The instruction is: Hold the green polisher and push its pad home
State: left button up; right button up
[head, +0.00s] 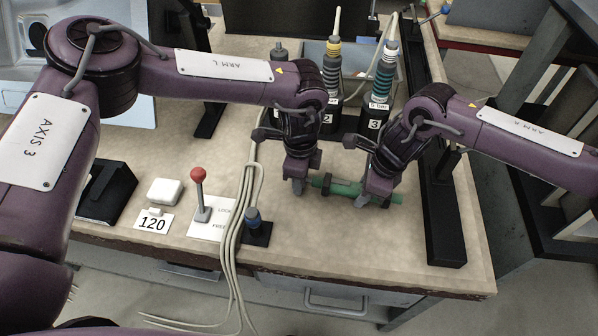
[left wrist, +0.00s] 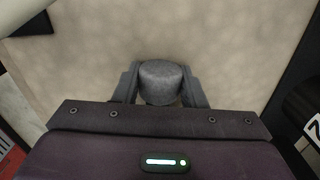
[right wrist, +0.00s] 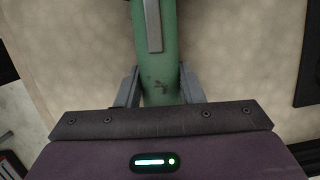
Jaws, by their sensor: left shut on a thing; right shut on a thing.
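The green polisher (head: 346,188) lies level, low over the bench, near its right side. My right gripper (head: 374,198) is shut on its green body, which also shows in the right wrist view (right wrist: 160,72) with a grey strip along it. My left gripper (head: 298,187) is shut on the round grey pad (left wrist: 162,82) at the polisher's left end. A dark collar (head: 326,184) sits on the polisher between the two grippers. The fingers hide the joint between pad and polisher, so I cannot tell whether they touch.
Two corded tools, one yellow-banded (head: 333,50) and one teal (head: 384,75), stand in holders behind the grippers. A cable bundle (head: 240,210), a dark blue knob (head: 253,218) and a red-knobbed lever (head: 199,190) are left. A black rail (head: 440,215) borders the right. Bench in front is clear.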

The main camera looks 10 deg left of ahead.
pick_arm(q)
jog(key=shift+d, duration=0.8)
jog(key=o, duration=0.9)
jog(key=shift+r, duration=0.15)
jog(key=shift+a+r, duration=0.1)
jog(key=shift+r, duration=3.3)
